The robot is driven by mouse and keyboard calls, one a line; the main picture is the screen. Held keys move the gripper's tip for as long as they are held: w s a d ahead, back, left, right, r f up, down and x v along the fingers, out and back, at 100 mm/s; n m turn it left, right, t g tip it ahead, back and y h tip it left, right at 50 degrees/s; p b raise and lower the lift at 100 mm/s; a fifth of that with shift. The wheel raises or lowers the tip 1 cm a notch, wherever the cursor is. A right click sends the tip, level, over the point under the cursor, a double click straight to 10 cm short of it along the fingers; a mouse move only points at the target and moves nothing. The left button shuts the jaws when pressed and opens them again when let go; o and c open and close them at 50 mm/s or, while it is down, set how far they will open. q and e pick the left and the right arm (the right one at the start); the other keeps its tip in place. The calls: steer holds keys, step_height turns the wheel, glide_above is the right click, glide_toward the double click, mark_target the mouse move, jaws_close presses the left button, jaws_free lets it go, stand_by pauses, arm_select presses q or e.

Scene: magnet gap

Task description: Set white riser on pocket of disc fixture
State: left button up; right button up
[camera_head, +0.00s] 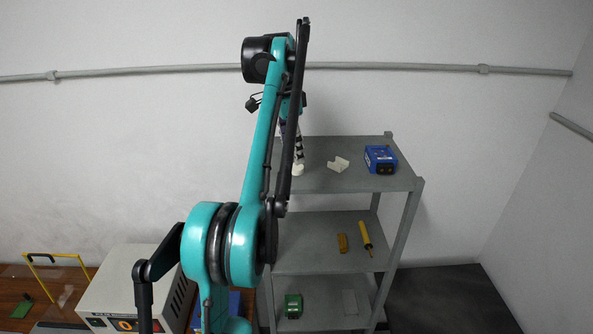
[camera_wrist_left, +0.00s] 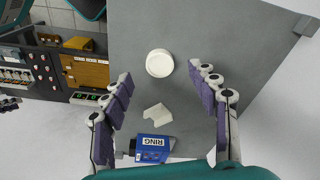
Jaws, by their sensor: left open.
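A round white piece (camera_wrist_left: 159,63) stands on the grey top shelf, and it also shows in the head view (camera_head: 298,170). A white block with a notch (camera_wrist_left: 157,114) lies near it, also on the top shelf in the head view (camera_head: 338,164). I cannot tell for certain which white piece is the riser, and I cannot pick out the disc fixture. My left gripper (camera_wrist_left: 159,72) is open and empty, pointing down at the shelf with the round piece between its fingertips in the wrist view. In the head view, my arm partly hides the gripper. My right gripper is not in view.
A blue box marked RING (camera_wrist_left: 152,148) sits right of the notched block in the head view (camera_head: 380,160). Lower shelves hold a yellow tool (camera_head: 365,238), a brown piece (camera_head: 342,243) and a green box (camera_head: 293,306). A beige instrument (camera_head: 130,285) stands at lower left.

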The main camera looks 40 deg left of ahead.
mark_target(296, 167)
arm_select(q)
steer(key=shift+w+d+f, duration=0.15)
steer(key=shift+w+f, duration=0.05)
steer(key=shift+f, duration=0.9)
steer(key=shift+w+d+f, duration=0.15)
steer(key=shift+w+f, duration=0.05)
steer(key=shift+f, duration=0.9)
steer(key=c, duration=1)
